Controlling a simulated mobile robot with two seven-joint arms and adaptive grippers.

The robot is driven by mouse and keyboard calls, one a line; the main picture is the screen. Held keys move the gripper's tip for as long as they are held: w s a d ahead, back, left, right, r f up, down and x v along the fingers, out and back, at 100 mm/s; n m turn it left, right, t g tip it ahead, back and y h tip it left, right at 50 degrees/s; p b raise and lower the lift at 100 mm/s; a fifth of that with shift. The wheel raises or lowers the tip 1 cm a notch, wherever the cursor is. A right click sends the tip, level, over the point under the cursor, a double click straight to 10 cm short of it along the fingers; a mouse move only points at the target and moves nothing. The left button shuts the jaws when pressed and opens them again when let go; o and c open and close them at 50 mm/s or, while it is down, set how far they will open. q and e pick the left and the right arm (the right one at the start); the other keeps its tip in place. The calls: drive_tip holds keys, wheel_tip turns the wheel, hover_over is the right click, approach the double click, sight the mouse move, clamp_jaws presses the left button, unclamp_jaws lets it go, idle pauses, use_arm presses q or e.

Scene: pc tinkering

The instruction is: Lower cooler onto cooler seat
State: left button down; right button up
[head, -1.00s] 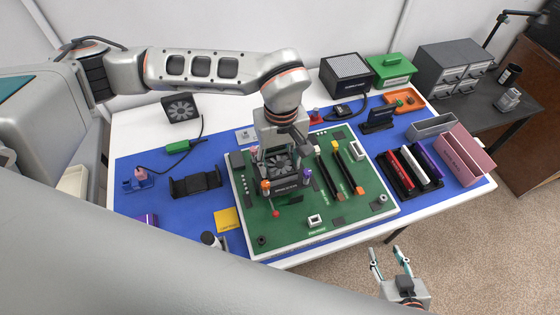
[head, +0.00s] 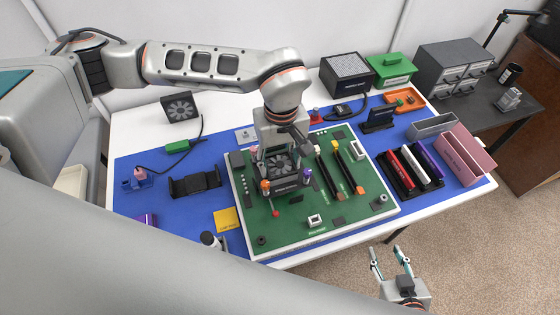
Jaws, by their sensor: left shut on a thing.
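The cooler (head: 279,168), a dark block with a fan, is at the upper left part of the green board (head: 340,218). My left gripper (head: 277,152) comes down over it from above and is shut on it. My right gripper (head: 391,262) is open and empty, off the table's front edge over the floor.
Two long dark slots (head: 346,172) lie right of the cooler on the board. A rack with red, white and purple sticks (head: 410,168) and a pink bin (head: 464,155) stand at the right. A black holder (head: 196,184) and a yellow pad (head: 226,219) lie left.

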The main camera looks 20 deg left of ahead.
use_arm(q)
drive_tip(key=shift+f, duration=0.3)
drive_tip(key=shift+f+b, duration=0.8)
drive_tip(key=shift+f, duration=0.1)
drive_tip(key=c, duration=1)
unclamp_jaws()
drive_tip(key=shift+o, duration=0.2)
drive_tip(key=shift+r+p, duration=1.45)
drive_tip(key=shift+r, duration=1.05)
